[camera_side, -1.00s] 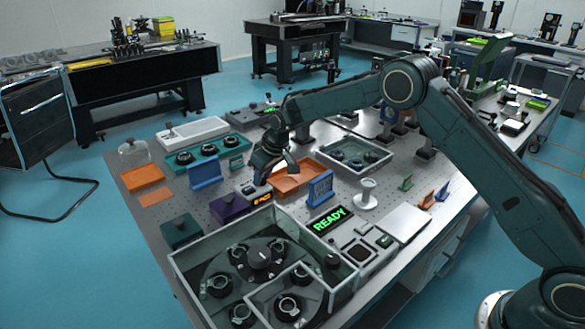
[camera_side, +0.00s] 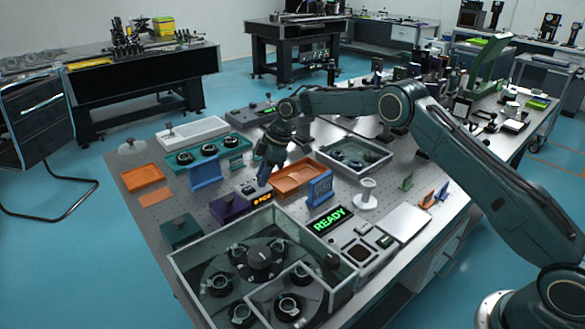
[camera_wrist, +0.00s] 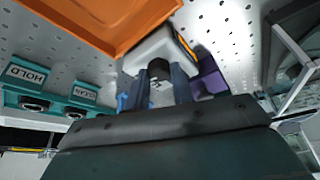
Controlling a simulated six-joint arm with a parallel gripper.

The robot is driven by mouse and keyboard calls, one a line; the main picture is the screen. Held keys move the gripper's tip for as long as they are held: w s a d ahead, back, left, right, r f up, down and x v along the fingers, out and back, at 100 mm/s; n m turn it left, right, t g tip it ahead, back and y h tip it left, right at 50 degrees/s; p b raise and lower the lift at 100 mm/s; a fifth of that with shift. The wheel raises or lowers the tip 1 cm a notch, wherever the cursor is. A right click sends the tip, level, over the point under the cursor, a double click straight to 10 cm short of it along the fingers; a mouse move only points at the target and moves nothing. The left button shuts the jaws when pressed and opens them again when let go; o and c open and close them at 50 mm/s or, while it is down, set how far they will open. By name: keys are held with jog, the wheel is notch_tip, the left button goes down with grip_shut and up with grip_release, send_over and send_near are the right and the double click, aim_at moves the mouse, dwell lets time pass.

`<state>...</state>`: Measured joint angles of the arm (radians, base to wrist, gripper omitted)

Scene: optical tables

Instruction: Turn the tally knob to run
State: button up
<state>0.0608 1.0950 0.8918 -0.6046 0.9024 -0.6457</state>
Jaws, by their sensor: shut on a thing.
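The tally knob (camera_wrist: 158,68) is a small black knob on a pale box (camera_wrist: 150,52) with an amber strip along one side. In the side view the tally's amber display (camera_side: 262,199) glows at the box's front; its characters are too small to read surely. My gripper (camera_side: 263,183) points down at the tally, and its fingers hide the knob there. In the wrist view my gripper (camera_wrist: 158,92) has its two dark fingers on either side of the knob, shut on it. The knob's pointer and any run mark cannot be made out.
An orange tray (camera_side: 298,177) and a blue stand (camera_side: 319,188) stand close on the right. A purple box (camera_side: 229,208) is on the left. A teal block (camera_wrist: 40,103) has HOLD and CLEAN labels. A glass-walled enclosure (camera_side: 190,244) and a green READY display (camera_side: 329,219) lie nearer the camera.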

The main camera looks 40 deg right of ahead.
jog(key=shift+n, duration=0.5)
jog(key=shift+n+g, duration=0.3)
jog(key=o, duration=0.7)
jog(key=v, duration=0.2)
jog(key=d+v, duration=0.1)
jog(key=v, duration=0.2)
jog(key=shift+s+d, duration=0.15)
jog(key=shift+d, duration=0.05)
jog(key=s+d, duration=0.3)
jog(key=d, duration=0.7)
jog(key=shift+s, duration=0.2)
jog(key=shift+r, duration=0.1)
